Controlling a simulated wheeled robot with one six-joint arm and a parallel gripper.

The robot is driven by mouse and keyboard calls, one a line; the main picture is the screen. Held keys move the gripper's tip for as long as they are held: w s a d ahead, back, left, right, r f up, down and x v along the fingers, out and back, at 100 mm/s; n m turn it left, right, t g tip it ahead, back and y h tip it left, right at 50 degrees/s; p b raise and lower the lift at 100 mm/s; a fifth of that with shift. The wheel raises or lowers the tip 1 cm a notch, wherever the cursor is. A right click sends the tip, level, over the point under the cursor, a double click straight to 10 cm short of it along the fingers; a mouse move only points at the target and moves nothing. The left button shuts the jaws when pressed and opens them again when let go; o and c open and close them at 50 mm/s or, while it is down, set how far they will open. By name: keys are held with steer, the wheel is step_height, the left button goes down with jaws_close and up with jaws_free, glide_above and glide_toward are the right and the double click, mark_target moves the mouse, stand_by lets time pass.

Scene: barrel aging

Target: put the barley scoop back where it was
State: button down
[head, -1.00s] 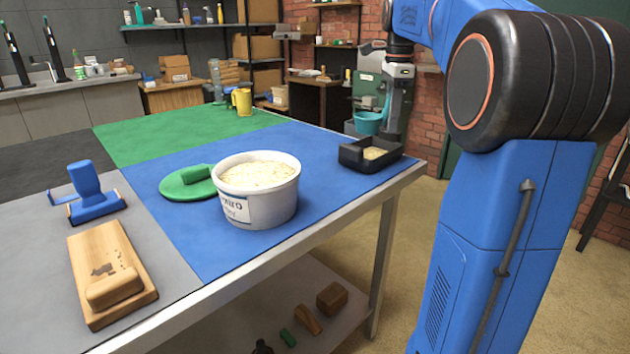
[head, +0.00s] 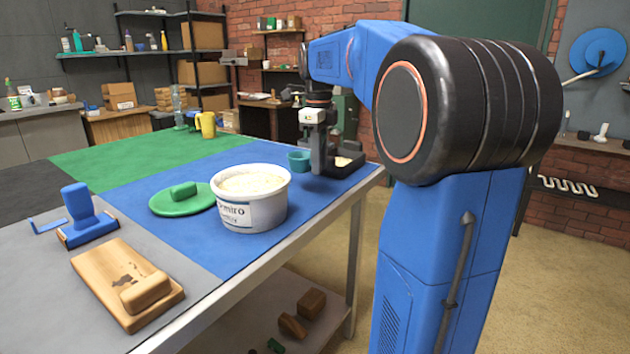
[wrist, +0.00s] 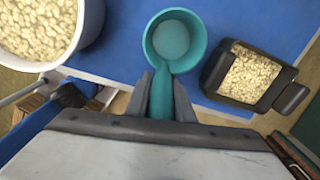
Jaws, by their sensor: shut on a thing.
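The barley scoop is a teal cup (head: 299,160) with a handle. My gripper (wrist: 161,98) is shut on the scoop's handle in the wrist view. The scoop's cup (wrist: 174,38) is upright and looks empty there. It is over the blue mat, between a white tub of grain and a black tray of grain. The white tub (head: 250,215) stands on the blue mat (head: 215,250) in the head view. The black tray (head: 348,164) sits behind my gripper near the mat's right corner, partly hidden. It shows whole in the wrist view (wrist: 283,97).
A green lid (head: 165,203) lies left of the tub. A wooden block on a board (head: 105,265) and a blue tool (head: 78,205) lie on the grey mat. A yellow mug (head: 206,125) stands on the green mat.

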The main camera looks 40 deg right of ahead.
steer(key=shift+f, duration=2.55)
steer(key=shift+f, duration=0.15)
steer(key=c, duration=1.5)
jaws_free()
steer(key=shift+c, duration=0.2)
step_height(320, 180, up, 12)
steer(key=shift+s+a+r, duration=0.1)
steer(key=shift+a+r, duration=0.05)
steer(key=shift+s, duration=0.1)
